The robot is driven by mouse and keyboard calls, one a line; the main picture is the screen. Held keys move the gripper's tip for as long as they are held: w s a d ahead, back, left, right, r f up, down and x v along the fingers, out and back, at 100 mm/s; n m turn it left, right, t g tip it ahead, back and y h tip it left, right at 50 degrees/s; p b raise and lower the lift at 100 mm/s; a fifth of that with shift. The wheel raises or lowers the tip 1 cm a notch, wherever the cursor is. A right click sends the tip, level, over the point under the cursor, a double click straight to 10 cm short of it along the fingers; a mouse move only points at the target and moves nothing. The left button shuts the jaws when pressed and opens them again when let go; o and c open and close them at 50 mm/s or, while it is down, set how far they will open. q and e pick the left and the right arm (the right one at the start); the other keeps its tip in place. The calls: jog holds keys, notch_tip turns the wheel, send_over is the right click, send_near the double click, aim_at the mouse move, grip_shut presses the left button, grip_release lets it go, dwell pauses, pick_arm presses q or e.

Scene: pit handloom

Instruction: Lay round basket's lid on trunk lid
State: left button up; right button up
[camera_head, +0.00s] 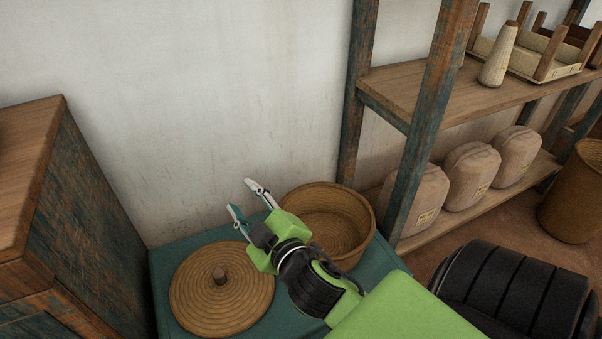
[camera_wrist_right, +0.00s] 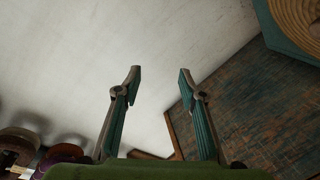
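The round basket's lid (camera_head: 222,290) is a coiled woven disc with a small brown knob. It lies flat on the teal trunk lid (camera_head: 172,262), left of the open round basket (camera_head: 328,222), which also stands there. Part of the lid shows at the upper right of the wrist view (camera_wrist_right: 297,22). My right gripper (camera_head: 246,197) is above the trunk, between basket and lid, with its fingers apart and nothing between them. The wrist view shows the same open, empty fingers (camera_wrist_right: 158,75). My left gripper is not in view.
A worn wooden cabinet (camera_head: 85,220) stands close on the left. A shelf rack (camera_head: 415,130) on the right holds several wrapped bundles (camera_head: 470,173), a cone (camera_head: 499,55) and a tray. A tall basket (camera_head: 574,195) stands at far right. The white wall is behind.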

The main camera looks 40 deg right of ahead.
jog(key=s+f+m+g, duration=0.1)
jog(key=s+f+g, duration=0.2)
jog(key=f, duration=0.3)
jog(key=s+a+f+m+g, duration=0.1)
jog(key=s+f+m+g, duration=0.1)
jog(key=s+f, duration=0.4)
jog(key=s+f+m+g, duration=0.1)
jog(key=s+f+g, duration=0.3)
jog(key=s+f, duration=0.1)
jog(key=shift+s+a+f+y, duration=0.15)
jog(key=shift+s+f+y, duration=0.05)
jog(key=shift+f+y, duration=0.25)
jog(key=s+a+f+g, duration=0.1)
jog(key=s, duration=0.1)
jog(key=s+a+f+g+y, duration=0.1)
jog(key=s, duration=0.2)
jog(key=s+a+f+g, duration=0.1)
jog(key=s, duration=0.1)
jog(key=shift+s+f+m+g+y, duration=0.25)
jog(key=shift+s+f+m+g, duration=0.05)
jog(key=shift+s+m, duration=0.1)
